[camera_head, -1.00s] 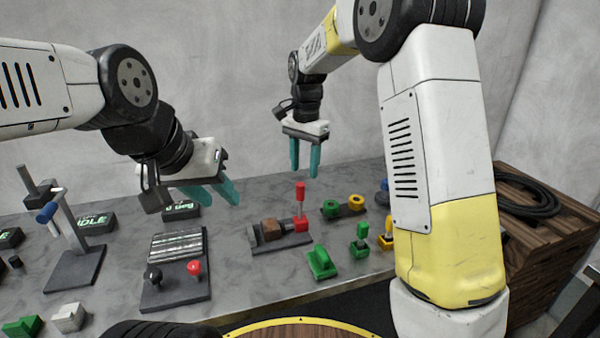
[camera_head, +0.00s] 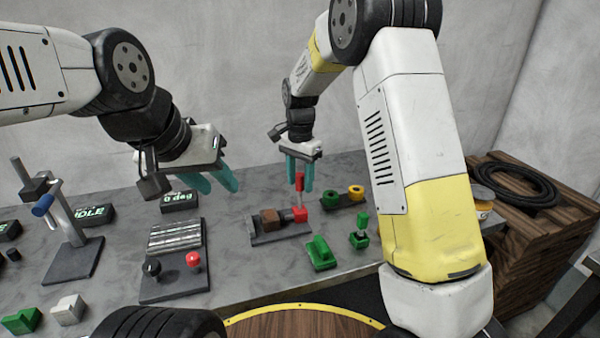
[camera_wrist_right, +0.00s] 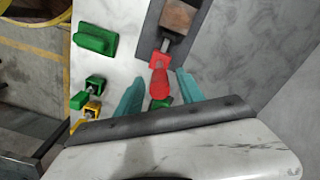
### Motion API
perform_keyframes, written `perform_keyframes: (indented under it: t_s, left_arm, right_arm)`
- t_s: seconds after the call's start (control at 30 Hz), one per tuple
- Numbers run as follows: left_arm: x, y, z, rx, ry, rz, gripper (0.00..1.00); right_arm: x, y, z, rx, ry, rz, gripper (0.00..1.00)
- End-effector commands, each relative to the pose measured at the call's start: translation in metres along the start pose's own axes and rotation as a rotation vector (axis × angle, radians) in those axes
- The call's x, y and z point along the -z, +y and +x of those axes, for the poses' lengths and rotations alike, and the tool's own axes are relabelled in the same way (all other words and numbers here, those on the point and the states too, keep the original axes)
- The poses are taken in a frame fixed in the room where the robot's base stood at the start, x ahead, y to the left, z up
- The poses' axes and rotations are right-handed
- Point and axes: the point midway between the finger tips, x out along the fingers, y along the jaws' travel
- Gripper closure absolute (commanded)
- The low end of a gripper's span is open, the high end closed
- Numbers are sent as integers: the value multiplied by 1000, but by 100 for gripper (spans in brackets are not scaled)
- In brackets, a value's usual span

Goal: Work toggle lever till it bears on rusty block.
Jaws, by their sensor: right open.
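The toggle lever (camera_head: 300,188) has a red handle and stands upright from a red base at the right end of a dark plate. The rusty block (camera_head: 270,219) sits on that plate to the left of the lever. In the right wrist view the lever's red handle (camera_wrist_right: 160,85) lies between the fingers, and the rusty block (camera_wrist_right: 178,17) is at the top. My right gripper (camera_head: 299,190) is open, with its teal fingers either side of the handle; contact cannot be told. My left gripper (camera_head: 217,190) is open and empty above the table, left of the clamp.
A green block (camera_head: 320,254) and a small green toggle (camera_head: 360,238) stand in front and right of the clamp. A plate with black and red knobs (camera_head: 175,288) lies to the left. A stand with a post (camera_head: 72,262) is further left.

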Motion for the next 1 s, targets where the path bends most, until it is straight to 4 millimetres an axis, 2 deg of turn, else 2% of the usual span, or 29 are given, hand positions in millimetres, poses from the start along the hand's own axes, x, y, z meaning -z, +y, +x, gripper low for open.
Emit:
perform_keyframes:
  t_s: [0.03, 0.27, 1.0]
  left_arm:
    - [0, 0, 0, 0, 0, 0, 64]
    - [0, 0, 0, 0, 0, 0, 64]
    - [0, 0, 0, 0, 0, 0, 64]
  right_arm:
    - [0, 0, 0, 0, 0, 0, 55]
    - [0, 0, 0, 0, 0, 0, 100]
    - [0, 0, -1, 1, 0, -1, 100]
